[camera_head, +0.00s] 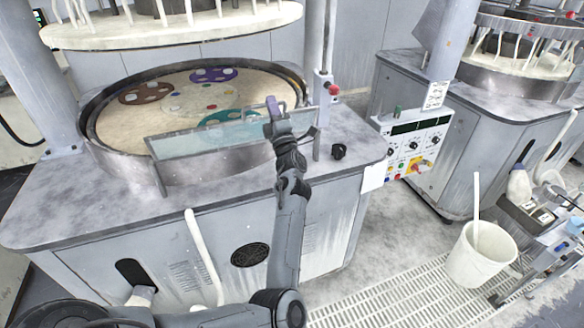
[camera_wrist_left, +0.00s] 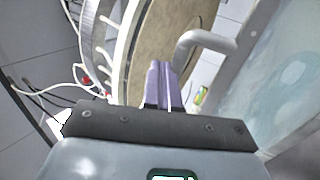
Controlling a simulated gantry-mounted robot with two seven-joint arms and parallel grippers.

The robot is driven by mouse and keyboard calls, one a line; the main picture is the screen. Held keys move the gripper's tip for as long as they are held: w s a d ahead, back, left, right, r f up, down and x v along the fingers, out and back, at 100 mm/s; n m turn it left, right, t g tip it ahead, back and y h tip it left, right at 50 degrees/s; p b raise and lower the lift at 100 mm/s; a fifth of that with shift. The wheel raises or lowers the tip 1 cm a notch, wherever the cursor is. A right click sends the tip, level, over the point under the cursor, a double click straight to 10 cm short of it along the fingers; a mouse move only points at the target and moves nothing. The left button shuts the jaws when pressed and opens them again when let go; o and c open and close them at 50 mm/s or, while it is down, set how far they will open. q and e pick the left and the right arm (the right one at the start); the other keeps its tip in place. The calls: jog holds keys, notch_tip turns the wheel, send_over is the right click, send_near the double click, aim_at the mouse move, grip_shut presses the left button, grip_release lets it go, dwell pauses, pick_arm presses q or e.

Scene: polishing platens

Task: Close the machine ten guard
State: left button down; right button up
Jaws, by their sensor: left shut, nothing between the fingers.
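The guard (camera_head: 205,142) is a clear panel standing along the front rim of the round platen on the near machine. Its handle shows in the left wrist view (camera_wrist_left: 205,42) as a pale bent bar, and the clear panel (camera_wrist_left: 285,85) fills the right side of that view. My left gripper (camera_head: 272,108) is at the panel's right end, above the platen's front right rim. Its purple fingers (camera_wrist_left: 160,85) are shut with nothing between them. In the left wrist view the handle is beyond and right of the fingertips. My right gripper is not seen.
The platen (camera_head: 150,115) holds several coloured carriers. A post with a red knob (camera_head: 333,89) stands right of my gripper. A control panel (camera_head: 415,145) is on the machine's right. A white bucket (camera_head: 480,255) stands on the floor grating at lower right.

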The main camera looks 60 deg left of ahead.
pick_arm(q)
jog(key=shift+w+a+r+h+p, duration=0.1)
jog(key=shift+a+r+h+p, duration=0.1)
jog(key=shift+a+h+p, duration=0.2)
jog(key=shift+w+a+r+h+p, duration=0.15)
jog(key=shift+a+h+p, duration=0.15)
jog(key=shift+a, duration=0.2)
jog(key=shift+a+f, duration=0.1)
jog(key=shift+a, duration=0.15)
jog(key=shift+d, duration=0.1)
